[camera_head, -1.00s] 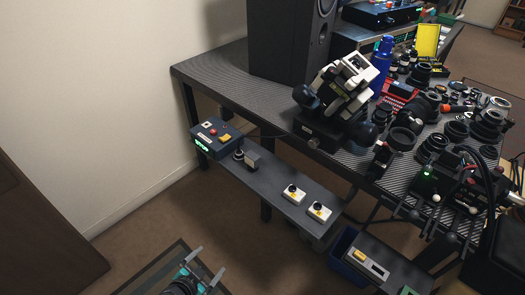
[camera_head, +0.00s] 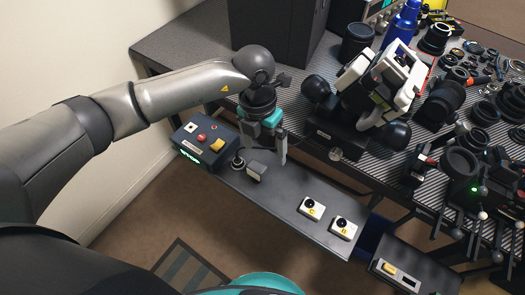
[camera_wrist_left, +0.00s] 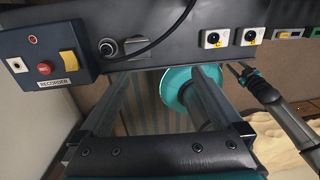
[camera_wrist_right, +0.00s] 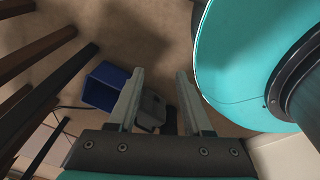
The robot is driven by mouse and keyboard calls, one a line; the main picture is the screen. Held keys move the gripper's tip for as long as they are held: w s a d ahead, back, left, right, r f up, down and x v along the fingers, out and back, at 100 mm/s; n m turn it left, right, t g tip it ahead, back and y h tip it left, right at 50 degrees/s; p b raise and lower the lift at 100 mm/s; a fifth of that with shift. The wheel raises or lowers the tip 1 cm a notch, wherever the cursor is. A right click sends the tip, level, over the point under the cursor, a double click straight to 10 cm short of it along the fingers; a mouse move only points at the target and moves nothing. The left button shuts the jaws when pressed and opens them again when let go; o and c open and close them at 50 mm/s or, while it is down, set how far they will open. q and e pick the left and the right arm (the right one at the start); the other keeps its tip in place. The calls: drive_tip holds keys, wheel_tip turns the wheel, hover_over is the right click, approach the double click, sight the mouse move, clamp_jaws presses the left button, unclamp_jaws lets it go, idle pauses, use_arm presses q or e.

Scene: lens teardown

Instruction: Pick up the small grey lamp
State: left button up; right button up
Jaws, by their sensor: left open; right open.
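The small grey lamp (camera_head: 256,170) sits on the dark narrow shelf beside the recorder box, its block-like grey head next to a round dark stem. In the left wrist view the lamp (camera_wrist_left: 136,46) lies just beyond the fingertips, a dark cable passing beside it. My left gripper (camera_head: 264,146) is open and empty, pointing down close to the lamp in the head view; it does not visibly touch it. My right gripper (camera_wrist_right: 160,75) is open and empty, over the floor and away from the lamp; the head view does not show it.
The recorder box (camera_head: 203,143) stands left of the lamp. Two white button boxes, one (camera_head: 311,207) and another (camera_head: 343,227), stand to its right on the shelf (camera_head: 280,197). The patterned bench (camera_head: 185,48) behind is crowded on its right. A blue bin (camera_wrist_right: 106,87) is on the floor.

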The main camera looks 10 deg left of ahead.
use_arm(q)
drive_tip(key=w+a, duration=0.1)
drive_tip(key=a, duration=0.1)
drive_tip(key=y+b, duration=0.1)
drive_tip(key=b, duration=0.1)
hover_over(257, 166)
drive_tip(key=shift+t, duration=0.3)
drive_tip(key=f, duration=0.6)
drive_tip(key=shift+s+d+f, duration=0.15)
drive_tip(key=shift+s+d, duration=0.05)
drive_tip(key=shift+d, duration=0.05)
wheel_tip(257, 166, down, 2)
drive_tip(key=shift+f+b, duration=0.1)
drive_tip(key=shift+b, duration=0.35)
drive_tip(key=shift+f+b, duration=0.3)
drive_tip(key=shift+f, duration=0.55)
drive_tip(key=shift+w+a+f+b, duration=0.15)
drive_tip(key=shift+f+b, duration=0.15)
drive_tip(key=shift+f, duration=0.3)
drive_tip(key=shift+s+a+f+b, duration=0.1)
drive_tip(key=shift+f+b, duration=0.15)
drive_tip(key=shift+f, duration=0.35)
drive_tip(key=shift+f+b, duration=0.3)
drive_tip(key=shift+f, duration=0.55)
use_arm(e)
drive_tip(key=w+a, duration=0.2)
drive_tip(key=w, duration=0.5)
drive_tip(key=shift+w+f, duration=0.15)
drive_tip(key=shift+f, duration=0.25)
